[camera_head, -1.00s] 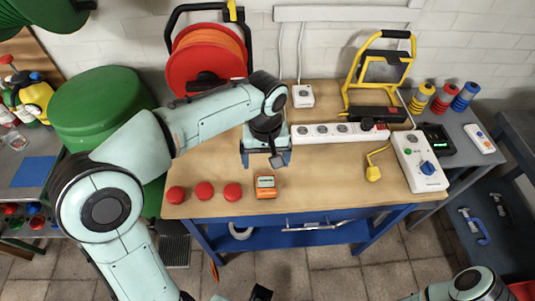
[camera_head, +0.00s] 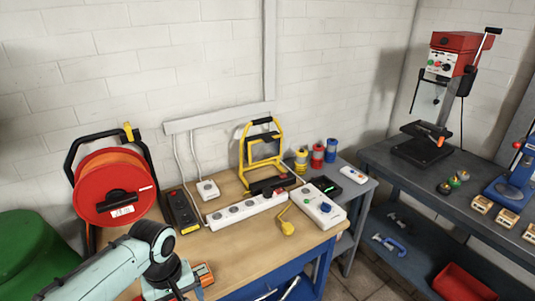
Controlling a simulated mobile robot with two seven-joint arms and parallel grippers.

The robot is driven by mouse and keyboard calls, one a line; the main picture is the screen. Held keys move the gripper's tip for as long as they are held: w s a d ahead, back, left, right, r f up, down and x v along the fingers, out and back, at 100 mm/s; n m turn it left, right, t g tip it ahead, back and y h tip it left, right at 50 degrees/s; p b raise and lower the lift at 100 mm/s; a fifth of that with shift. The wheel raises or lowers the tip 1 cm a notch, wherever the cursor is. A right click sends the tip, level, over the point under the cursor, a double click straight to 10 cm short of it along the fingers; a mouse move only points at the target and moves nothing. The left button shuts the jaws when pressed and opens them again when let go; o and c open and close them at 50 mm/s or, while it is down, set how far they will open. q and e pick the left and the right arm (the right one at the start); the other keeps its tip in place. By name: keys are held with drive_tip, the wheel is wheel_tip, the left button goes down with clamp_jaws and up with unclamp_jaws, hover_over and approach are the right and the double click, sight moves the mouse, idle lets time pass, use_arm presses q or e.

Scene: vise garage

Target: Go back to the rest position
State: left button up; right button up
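My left arm comes in from the lower left, over the near left part of the wooden workbench (camera_head: 255,250). Its gripper (camera_head: 172,288) is at the bottom edge, pointing down beside an orange-and-black device (camera_head: 203,275). The fingertips are not clearly visible, so I cannot tell whether it is open or shut, or whether it touches anything. My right arm and gripper are out of view.
A white power strip (camera_head: 232,213), a black device (camera_head: 182,211), a yellow work lamp (camera_head: 262,160) and a white switch box (camera_head: 320,207) sit on the bench. A red cable reel (camera_head: 112,195) stands left. A drill press (camera_head: 452,70) stands on the right bench.

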use_arm(q)
drive_tip(key=d+f+m+g+h, duration=0.1)
drive_tip(key=d+f, duration=0.1)
drive_tip(key=f, duration=0.9)
drive_tip(key=d+f+m+h, duration=0.1)
drive_tip(key=d+f, duration=0.2)
drive_tip(key=f, duration=0.9)
drive_tip(key=s+d+f+h+p, duration=0.1)
drive_tip(key=s+d+f, duration=0.1)
drive_tip(key=s+f, duration=1.5)
drive_tip(key=s, duration=0.3)
drive_tip(key=shift+s+f+h+p, duration=0.25)
drive_tip(key=shift+s+h+p, duration=0.05)
drive_tip(key=shift+s+p, duration=0.1)
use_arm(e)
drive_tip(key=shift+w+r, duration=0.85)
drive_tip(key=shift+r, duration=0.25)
